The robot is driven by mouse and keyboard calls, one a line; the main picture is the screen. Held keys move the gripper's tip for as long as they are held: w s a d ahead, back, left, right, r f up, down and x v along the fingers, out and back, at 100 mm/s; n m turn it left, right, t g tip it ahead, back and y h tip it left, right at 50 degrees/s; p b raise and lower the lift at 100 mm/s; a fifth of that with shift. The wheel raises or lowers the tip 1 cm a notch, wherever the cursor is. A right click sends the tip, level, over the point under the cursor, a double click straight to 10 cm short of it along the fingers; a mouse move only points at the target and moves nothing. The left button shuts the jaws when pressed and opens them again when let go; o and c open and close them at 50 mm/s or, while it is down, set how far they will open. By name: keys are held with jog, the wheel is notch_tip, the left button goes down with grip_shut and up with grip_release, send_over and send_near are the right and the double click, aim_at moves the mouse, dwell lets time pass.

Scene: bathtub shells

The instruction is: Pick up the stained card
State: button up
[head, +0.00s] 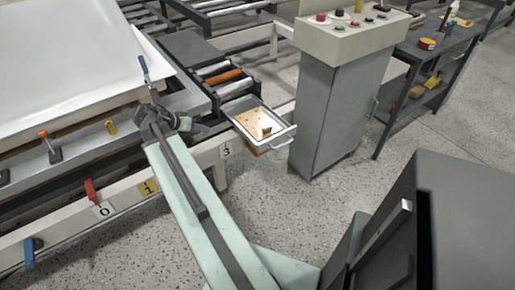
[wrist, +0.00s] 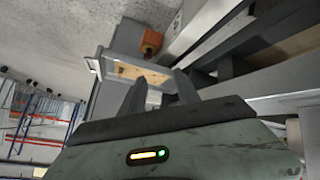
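The stained card appears to be the tan, spotted sheet (head: 256,119) lying in a light grey tray (head: 285,135) with a handle, at the end of a roller track. A small dark brown piece (head: 266,132) lies on or against it. In the wrist view the tray (wrist: 112,57) is ahead of the fingers, and part of the tan card (wrist: 128,71) shows inside; a finger covers some of it. My gripper (head: 196,127) is left of the tray in the head view, apart from it.
A grey control cabinet (head: 335,110) with buttons stands close right of the tray. A white sheet (head: 65,50) lies on the bench at left, with coloured clamps along its edge. A dark shelf unit (head: 430,75) stands at the back right. An orange part (head: 262,149) sits under the tray.

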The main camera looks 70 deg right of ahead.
jog(key=s+d+f+m+g+h+b, duration=0.2)
jog(key=s+d+f+m+b, duration=0.2)
jog(key=s+d+f+b, duration=0.45)
jog(key=m+g+b, duration=0.2)
jog(key=m+b, duration=0.1)
jog(key=m, duration=0.1)
send_near(268, 127)
jog(key=f, duration=0.1)
jog(key=d+f, duration=0.1)
jog(key=shift+s+d+f+h, duration=0.1)
jog(key=shift+d+f+h, duration=0.1)
jog(key=shift+f+h, duration=0.15)
jog(key=shift+s+d+r+g, duration=0.25)
jog(key=shift+s+r+g, duration=0.05)
jog(key=shift+b+x, duration=0.3)
jog(key=shift+x, duration=0.65)
jog(key=b+x, duration=0.2)
jog(key=x, duration=0.4)
jog(key=shift+s+a+r, duration=0.1)
jog(key=shift+a+r, duration=0.1)
grip_shut()
